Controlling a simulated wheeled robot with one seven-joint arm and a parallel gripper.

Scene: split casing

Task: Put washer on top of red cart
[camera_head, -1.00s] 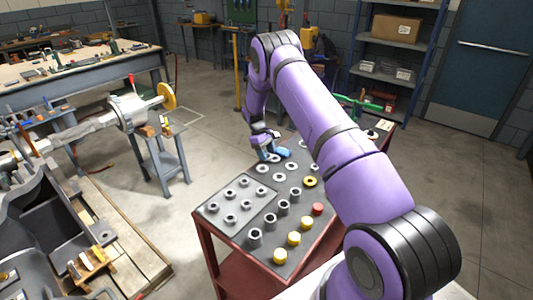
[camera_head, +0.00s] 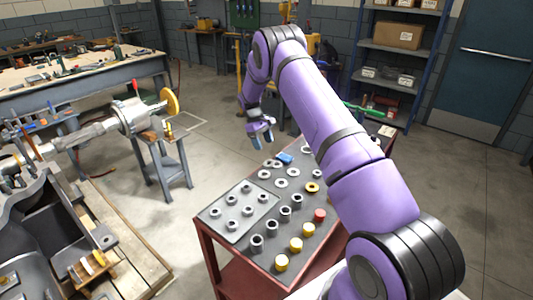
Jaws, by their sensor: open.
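The red cart (camera_head: 208,250) stands in the middle of the view with a dark grey top. Several light metal washers lie flat on it, among them one near the left edge (camera_head: 264,174), one to its right (camera_head: 280,183) and one farther back (camera_head: 292,171). Two more washers (camera_head: 273,163) lie close together near the cart's far left edge; I cannot tell if they overlap. My gripper (camera_head: 262,138) is open and appears empty, raised above the far left edge of the cart, apart from these washers.
A blue object (camera_head: 284,158) lies beside the paired washers. A grey plate with several nuts (camera_head: 239,208), a yellow ring (camera_head: 312,187), yellow and red caps, and more nuts crowd the near cart top. Open floor lies left of the cart; a workbench stands beyond.

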